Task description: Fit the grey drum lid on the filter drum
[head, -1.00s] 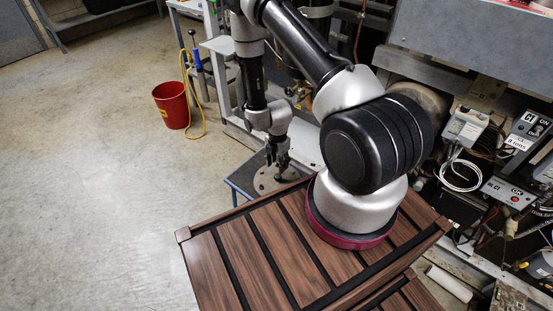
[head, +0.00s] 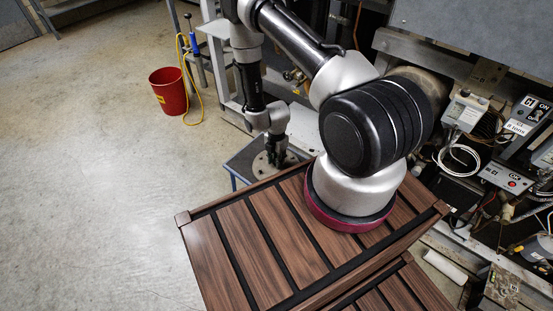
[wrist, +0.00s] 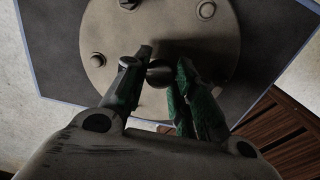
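The grey drum lid (wrist: 205,35), a round beige-grey disc with several bolt heads near its rim and a dark round knob (wrist: 160,75) in its middle, lies flat on a dark blue-edged stand (wrist: 275,45). It also shows in the head view (head: 262,170), partly hidden by my gripper (head: 277,160). In the wrist view my gripper (wrist: 167,65) has its green-padded fingers apart, one on either side of the knob. A gap shows between the knob and the right finger; contact at the left finger is unclear. I cannot make out the filter drum.
A brown slatted wooden surface (head: 235,240) fills the front, beside the stand. A red bucket (head: 168,92) stands on the open floor at the left. Rack equipment with control boxes (head: 505,178) and cables crowds the right.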

